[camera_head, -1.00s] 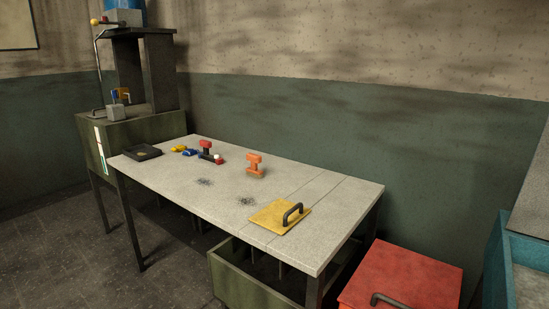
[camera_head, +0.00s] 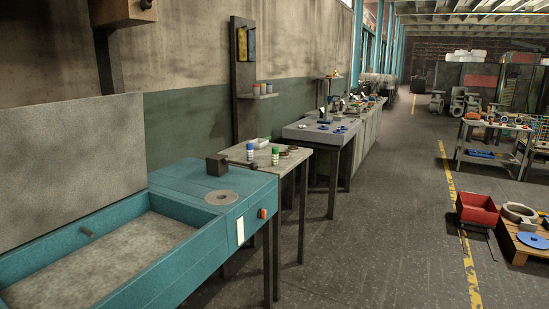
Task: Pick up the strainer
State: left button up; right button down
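I cannot make out a strainer in this view. Small parts lie on the farther benches, too small to tell apart. Neither of my grippers is in view.
A teal basin (camera_head: 186,262) with an upright grey lid stands at the left, with a grey ring (camera_head: 221,197) on its top. Beyond it are a small table (camera_head: 296,171) with bottles and a grey bench (camera_head: 305,131). A red bin (camera_head: 477,209) and a pallet (camera_head: 520,246) stand right. The aisle floor (camera_head: 390,220) is clear.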

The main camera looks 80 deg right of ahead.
aim_at(276, 149)
jog(key=z, duration=2.8)
jog(key=u, duration=0.4)
jog(key=i+l+u, duration=0.35)
jog(key=l, duration=0.25)
jog(key=i+l+u, duration=0.2)
jog(key=i+l, duration=0.15)
jog(key=i+l+u, duration=0.2)
jog(key=l, duration=0.2)
jog(key=i+l+u, duration=0.2)
jog(key=l, duration=0.15)
jog(key=k, duration=0.1)
